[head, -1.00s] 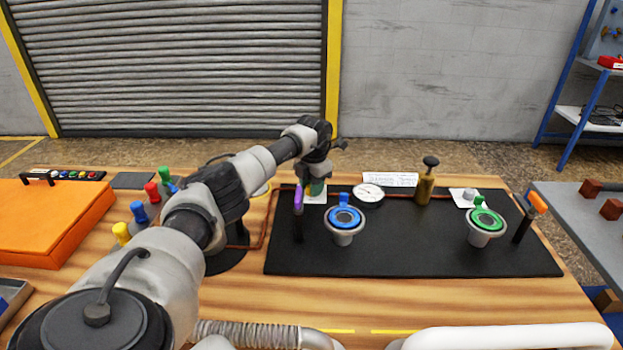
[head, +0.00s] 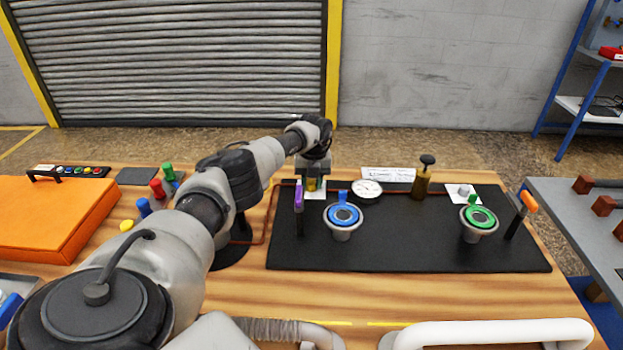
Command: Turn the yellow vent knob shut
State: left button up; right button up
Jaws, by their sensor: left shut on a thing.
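The yellow vent knob (head: 312,184) stands on a white plate at the back left of the black panel (head: 400,255). My left gripper (head: 312,188) points down over it and is shut on it, with yellow showing between the fingers. The fingers and wrist hide most of the knob, so its angle cannot be read. My right gripper is not in view.
A purple-handled lever (head: 299,200), blue valve (head: 343,217), round gauge (head: 367,189), brass bottle-like part (head: 422,182), green valve (head: 478,220) and orange-handled lever (head: 522,210) stand on the panel. Coloured pegs (head: 157,189) and an orange case (head: 50,220) lie left.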

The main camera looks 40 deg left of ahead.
aim_at(313, 182)
pick_arm(q)
jog(key=shift+r+n, duration=0.1)
jog(key=shift+n, duration=0.5)
jog(key=o, duration=0.9)
jog(key=shift+o, duration=0.2)
notch_tip(313, 182, up, 11)
jog(key=shift+w, duration=0.2)
jog(key=shift+d+f, duration=0.15)
jog(key=shift+f, duration=0.05)
